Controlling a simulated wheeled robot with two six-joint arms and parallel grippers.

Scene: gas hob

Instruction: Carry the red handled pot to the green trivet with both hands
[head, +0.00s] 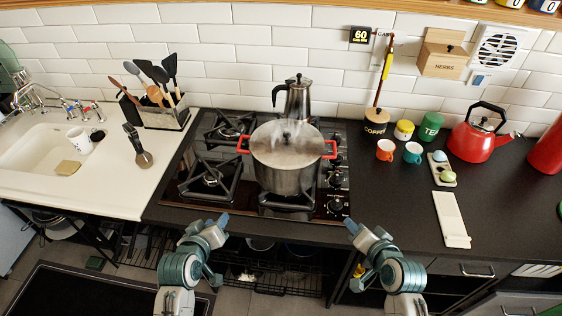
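My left gripper (218,250) is open and empty in front of the counter, below and left of the pot. My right gripper (354,256) is open and empty in front of the counter, below and right of the pot. Neither touches the pot. I cannot make out a green trivet on the counter.
A moka pot (297,98) stands just behind the pot. Right of the hob are cups (385,150), a white board (451,218) and a red kettle (478,138). The dark counter (392,207) between hob and board is clear. Left are a utensil holder (165,118) and sink (40,150).

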